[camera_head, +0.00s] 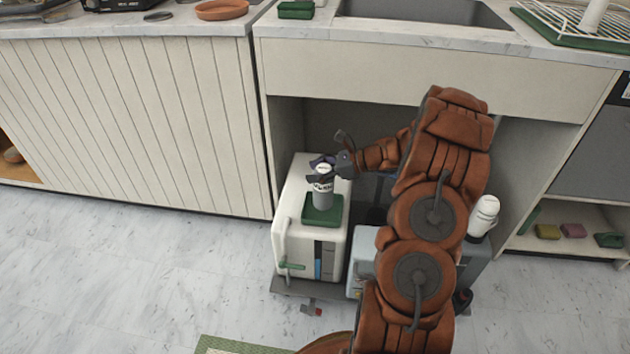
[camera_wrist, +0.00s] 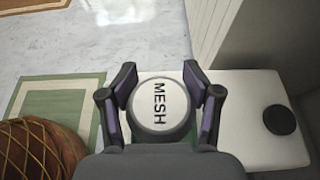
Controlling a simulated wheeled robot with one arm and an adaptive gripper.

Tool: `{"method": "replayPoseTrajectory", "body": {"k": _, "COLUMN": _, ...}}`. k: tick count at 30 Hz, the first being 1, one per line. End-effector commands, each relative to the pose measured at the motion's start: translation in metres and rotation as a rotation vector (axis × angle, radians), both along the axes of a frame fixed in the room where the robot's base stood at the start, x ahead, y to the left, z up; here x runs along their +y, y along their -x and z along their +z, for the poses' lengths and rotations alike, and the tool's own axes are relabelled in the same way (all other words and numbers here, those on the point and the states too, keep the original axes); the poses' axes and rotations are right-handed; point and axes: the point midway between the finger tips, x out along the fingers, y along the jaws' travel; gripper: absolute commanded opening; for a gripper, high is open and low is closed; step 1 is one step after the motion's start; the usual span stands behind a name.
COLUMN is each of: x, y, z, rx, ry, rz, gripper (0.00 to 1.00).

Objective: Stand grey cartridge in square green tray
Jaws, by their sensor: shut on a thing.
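The grey cartridge (camera_head: 323,193) is upright, with a white top that reads MESH in the wrist view (camera_wrist: 160,104). My gripper (camera_head: 326,173) is shut around its upper part, with one finger on each side of the round top in the wrist view (camera_wrist: 161,100). The square green tray (camera_head: 322,215) lies on top of a white boxy unit (camera_head: 299,190). The cartridge's lower end is over the tray, inside its outline. I cannot tell whether it touches the tray floor. In the wrist view, the cartridge and gripper hide most of the tray.
The white unit stands on a low dark platform under the sink counter (camera_head: 420,80). A grey box (camera_head: 364,262) and a white bottle (camera_head: 484,215) stand to its right, beside my arm. A cabinet (camera_head: 130,120) is at left. The marble floor in front is mostly open.

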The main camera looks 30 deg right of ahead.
Motion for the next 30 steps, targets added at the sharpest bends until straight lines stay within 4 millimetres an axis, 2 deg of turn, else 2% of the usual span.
{"method": "replayPoseTrajectory", "body": {"k": 8, "x": 0.0, "y": -0.002, "z": -0.036, "rx": 0.003, "ry": -0.002, "rz": 0.001, "gripper": 0.0}}
{"method": "replayPoseTrajectory", "body": {"k": 20, "x": 0.0, "y": -0.003, "z": -0.037, "rx": -0.001, "ry": -0.002, "rz": 0.001, "gripper": 0.0}}
{"method": "replayPoseTrajectory", "body": {"k": 21, "x": 0.0, "y": -0.003, "z": -0.038, "rx": 0.0, "ry": -0.001, "rz": 0.001, "gripper": 0.61}}
{"method": "replayPoseTrajectory", "body": {"k": 29, "x": 0.0, "y": -0.002, "z": -0.038, "rx": -0.001, "ry": 0.0, "rz": 0.001, "gripper": 0.88}}
{"method": "replayPoseTrajectory", "body": {"k": 30, "x": -0.001, "y": -0.002, "z": -0.038, "rx": -0.001, "ry": 0.0, "rz": 0.001, "gripper": 0.88}}
